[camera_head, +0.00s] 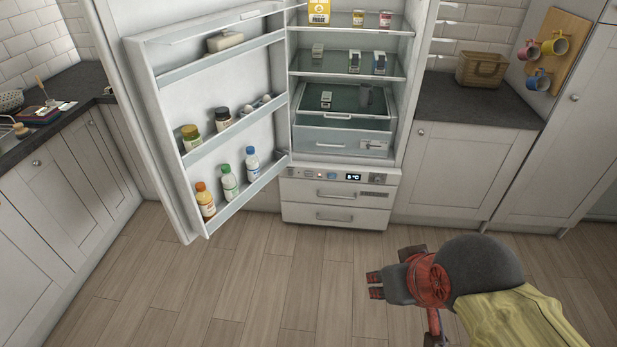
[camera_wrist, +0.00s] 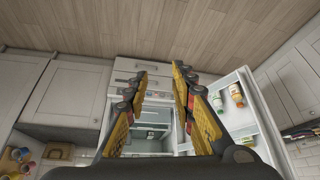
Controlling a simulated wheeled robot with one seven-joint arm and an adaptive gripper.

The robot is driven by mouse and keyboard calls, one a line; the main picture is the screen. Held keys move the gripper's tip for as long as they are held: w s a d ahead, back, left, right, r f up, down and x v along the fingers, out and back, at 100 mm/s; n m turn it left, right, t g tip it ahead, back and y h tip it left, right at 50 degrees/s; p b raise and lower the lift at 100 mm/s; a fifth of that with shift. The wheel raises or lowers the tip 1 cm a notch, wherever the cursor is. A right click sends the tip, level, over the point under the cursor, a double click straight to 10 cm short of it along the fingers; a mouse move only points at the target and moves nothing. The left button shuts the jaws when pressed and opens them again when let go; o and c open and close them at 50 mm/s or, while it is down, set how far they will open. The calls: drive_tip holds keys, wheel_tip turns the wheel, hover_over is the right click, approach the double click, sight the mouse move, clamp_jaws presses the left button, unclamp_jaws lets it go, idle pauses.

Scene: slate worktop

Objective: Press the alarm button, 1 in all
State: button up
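The fridge control panel (camera_head: 340,176) is a pale strip below the fridge compartment and above two drawers. It has a small red light (camera_head: 320,174), small marks or buttons and a dark display (camera_head: 353,177) that appears to read 5 °C. I cannot tell which mark is the alarm button. The panel also shows, upside down and small, in the wrist view (camera_wrist: 157,93), between my fingers. My gripper (camera_head: 374,286) is over the floor in front of the fridge, right of its middle and apart from the panel. In the wrist view its fingers (camera_wrist: 159,72) are spread, with nothing between them.
The fridge door (camera_head: 165,95) stands open to the left, with bottles and jars on its shelves. Fridge shelves (camera_head: 345,65) hold small packages. Counters flank the fridge; a basket (camera_head: 482,70) stands on the right one. The wooden floor (camera_head: 270,270) before the fridge is clear.

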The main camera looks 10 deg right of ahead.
clamp_jaws()
idle(1.4)
